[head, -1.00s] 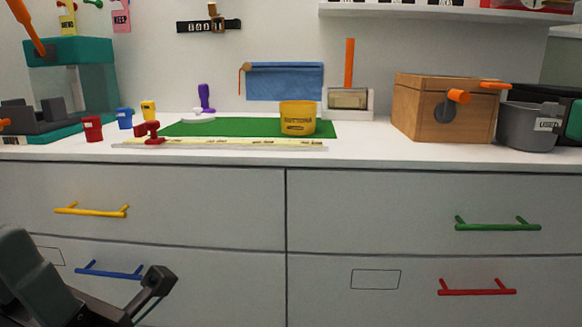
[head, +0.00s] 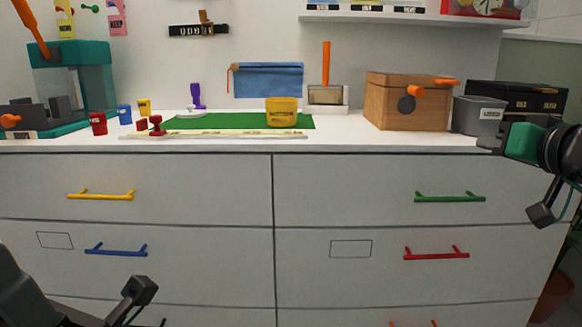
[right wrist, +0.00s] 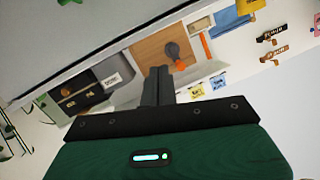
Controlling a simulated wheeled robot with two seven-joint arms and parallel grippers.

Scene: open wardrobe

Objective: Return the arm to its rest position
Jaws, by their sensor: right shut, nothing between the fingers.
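My right gripper (head: 490,143) shows at the right of the head view, with its green body and dark fingers pointing left. It is in front of the right end of the white countertop. In the right wrist view its dark fingers (right wrist: 158,84) are together with nothing between them.
The countertop (head: 360,145) holds a wooden box (head: 388,108), a grey bin (head: 470,116), a black case (head: 515,97) and a yellow tub (head: 281,119). Drawers with coloured handles, including a green handle (head: 450,198), fill the front. Space before the middle drawers looks clear.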

